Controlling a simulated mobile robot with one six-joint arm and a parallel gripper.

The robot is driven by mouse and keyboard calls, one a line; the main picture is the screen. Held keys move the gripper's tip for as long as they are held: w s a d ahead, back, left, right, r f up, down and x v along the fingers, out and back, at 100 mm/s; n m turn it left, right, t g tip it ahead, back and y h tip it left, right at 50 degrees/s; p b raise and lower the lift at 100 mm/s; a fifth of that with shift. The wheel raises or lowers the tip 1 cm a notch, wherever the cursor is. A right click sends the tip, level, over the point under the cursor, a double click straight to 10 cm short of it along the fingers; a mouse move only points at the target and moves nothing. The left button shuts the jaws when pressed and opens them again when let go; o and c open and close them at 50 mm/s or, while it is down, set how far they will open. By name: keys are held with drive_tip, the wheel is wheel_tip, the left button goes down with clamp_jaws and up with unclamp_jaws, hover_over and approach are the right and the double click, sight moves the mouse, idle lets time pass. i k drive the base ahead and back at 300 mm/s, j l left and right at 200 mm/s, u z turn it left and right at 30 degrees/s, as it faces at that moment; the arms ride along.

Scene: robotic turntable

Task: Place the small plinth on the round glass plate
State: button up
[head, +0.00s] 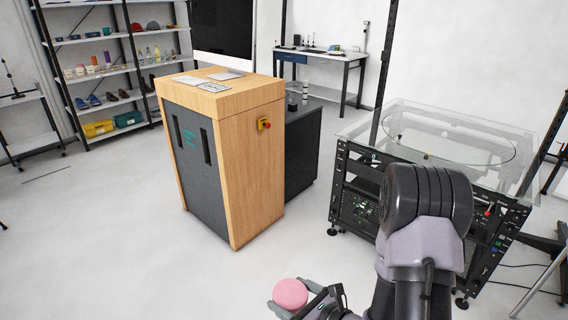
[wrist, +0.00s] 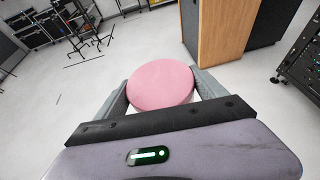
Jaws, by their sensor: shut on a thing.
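The small plinth (wrist: 160,86) is a round piece with a pink top and a paler side. My gripper (wrist: 160,92) is shut on it, one finger on each side. In the head view the pink plinth (head: 290,294) shows at the bottom, held over open floor, with my gripper (head: 288,300) partly cut off by the frame edge. The round glass plate (head: 450,137) lies at the right on top of a black-framed turntable unit (head: 350,170), well apart from the plinth. My arm hides part of that unit's front.
A wooden cabinet (head: 255,180) with a monitor (head: 222,35) stands centre, a dark cabinet (head: 302,150) behind it. Shelves (head: 100,70) stand back left, a desk (head: 322,58) at the back. A thin pole (head: 384,60) rises beside the turntable. Floor in front is clear.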

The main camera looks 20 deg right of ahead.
sight(445, 133)
drive_tip(key=i+l+z, duration=0.45)
drive_tip(key=i+z, duration=0.5)
drive_tip(key=i, duration=0.2)
drive_tip(key=i+z, duration=0.45)
drive_tip(key=i, duration=0.15)
drive_tip(key=i+j+z, duration=0.15)
drive_tip(key=i+z, duration=0.3)
drive_tip(key=i, duration=0.2)
drive_tip(key=i+j+z, duration=0.45)
drive_tip(key=i, duration=0.2)
drive_tip(key=i+j+z, duration=0.45)
drive_tip(key=i+j, duration=0.05)
drive_tip(key=i, duration=0.05)
